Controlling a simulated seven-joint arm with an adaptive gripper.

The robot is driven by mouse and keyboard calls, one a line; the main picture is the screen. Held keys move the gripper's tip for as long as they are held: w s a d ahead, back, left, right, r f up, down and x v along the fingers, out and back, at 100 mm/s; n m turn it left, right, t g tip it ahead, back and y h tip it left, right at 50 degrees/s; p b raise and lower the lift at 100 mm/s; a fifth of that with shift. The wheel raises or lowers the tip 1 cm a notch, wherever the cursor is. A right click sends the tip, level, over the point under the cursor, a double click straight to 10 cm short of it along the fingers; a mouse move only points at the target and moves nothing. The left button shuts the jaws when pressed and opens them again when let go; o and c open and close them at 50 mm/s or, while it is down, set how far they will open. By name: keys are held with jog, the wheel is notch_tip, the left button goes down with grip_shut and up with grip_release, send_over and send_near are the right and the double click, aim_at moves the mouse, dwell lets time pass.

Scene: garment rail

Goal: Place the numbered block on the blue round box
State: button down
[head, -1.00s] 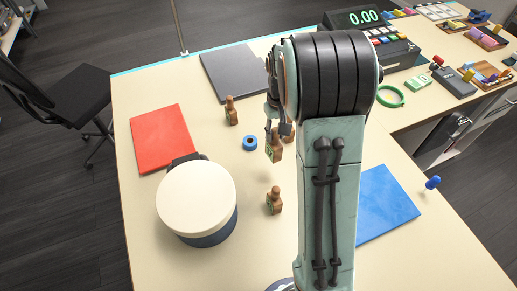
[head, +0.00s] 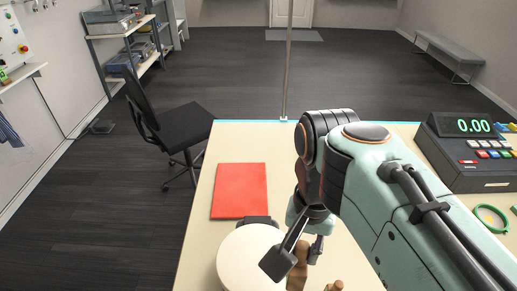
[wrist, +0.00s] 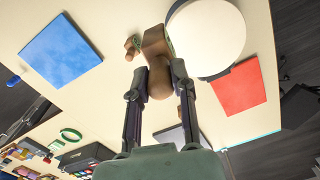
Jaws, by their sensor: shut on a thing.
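My gripper (wrist: 160,80) is shut on a brown wooden block with a rounded handle (wrist: 157,48). In the head view, the block (head: 298,268) hangs below my gripper (head: 298,254), partly hidden by a finger. No number on it is legible. The round box (head: 250,262) is just left of the block, with a cream lid on top. The lid also fills the top right in the wrist view (wrist: 208,35), right beside the block. The box's dark blue side is hidden now. Whether block and lid touch, I cannot tell.
Another wooden piece (head: 334,286) stands to the right of the box; it shows in the wrist view (wrist: 132,46). A red sheet (head: 239,191) lies behind the box, and a blue sheet (wrist: 60,50) lies elsewhere on the table. A display console (head: 468,150) stands at right.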

jog(key=w+a+f+n, duration=0.1)
jog(key=w+a+f, duration=0.5)
jog(key=w+f, duration=0.5)
jog(key=shift+w+a+f, duration=0.2)
jog(key=shift+w, duration=0.4)
jog(key=shift+f, duration=0.15)
jog(key=c, duration=0.9)
grip_release()
jog(key=shift+c, duration=0.2)
